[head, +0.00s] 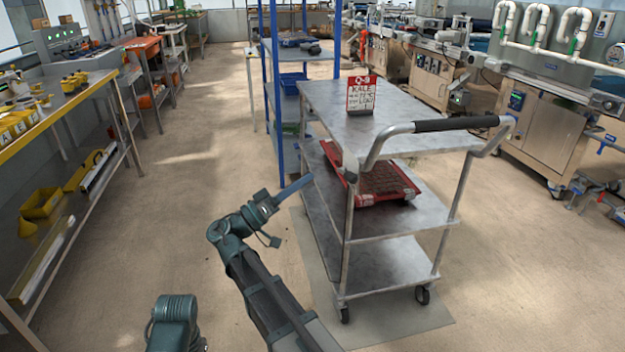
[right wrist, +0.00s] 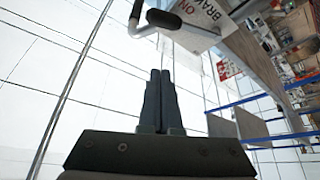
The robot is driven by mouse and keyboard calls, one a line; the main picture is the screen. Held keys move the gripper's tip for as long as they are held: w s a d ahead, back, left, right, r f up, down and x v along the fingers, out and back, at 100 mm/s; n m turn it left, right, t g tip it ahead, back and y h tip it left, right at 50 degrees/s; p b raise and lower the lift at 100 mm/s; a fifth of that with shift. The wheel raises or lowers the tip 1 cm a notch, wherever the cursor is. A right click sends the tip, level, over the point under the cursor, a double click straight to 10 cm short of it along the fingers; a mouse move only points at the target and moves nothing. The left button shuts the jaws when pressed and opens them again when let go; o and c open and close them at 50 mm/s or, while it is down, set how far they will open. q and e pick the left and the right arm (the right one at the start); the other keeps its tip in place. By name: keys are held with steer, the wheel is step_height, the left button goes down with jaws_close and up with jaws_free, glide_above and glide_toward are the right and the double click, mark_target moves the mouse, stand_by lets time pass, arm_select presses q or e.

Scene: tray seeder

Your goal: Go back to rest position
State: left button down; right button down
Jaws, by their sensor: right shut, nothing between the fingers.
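My right arm reaches up from the bottom middle of the head view. Its right gripper (head: 304,181) points to the right, close to the left side of a metal cart, and I cannot tell whether it touches the cart. In the right wrist view the two dark fingers of the right gripper (right wrist: 160,74) lie together, shut, with nothing between them. Only a bent part of my left arm shows at the bottom left of the head view. My left gripper is not in view.
A blue-post rack (head: 273,75) stands behind. A bench (head: 60,97) lines the left. Floor between is clear.

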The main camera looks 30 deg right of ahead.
steer(key=shift+a, duration=0.1)
stand_by(0.4)
steer(key=s+a+f+n+y, duration=0.2)
steer(key=f+n+y, duration=0.15)
steer(key=f, duration=0.35)
steer(key=s+a+f+n+t+y, duration=0.1)
steer(key=s+f+n+y, duration=0.2)
steer(key=f, duration=0.4)
steer(key=s+a+f+n+y, duration=0.2)
steer(key=f+y, duration=0.3)
steer(key=f, duration=0.2)
steer(key=s+a+f+n+g+y, duration=0.1)
steer(key=s+a+f+n+y, duration=0.3)
steer(key=a, duration=0.5)
steer(key=s+a+f+n+g+y, duration=0.1)
steer(key=s+a+f+n+y, duration=0.1)
steer(key=s+a+f+y, duration=0.55)
step_height(320, 180, up, 38)
steer(key=w+a+h+p, duration=0.1)
steer(key=p, duration=3.5)
steer(key=shift+a, duration=0.3)
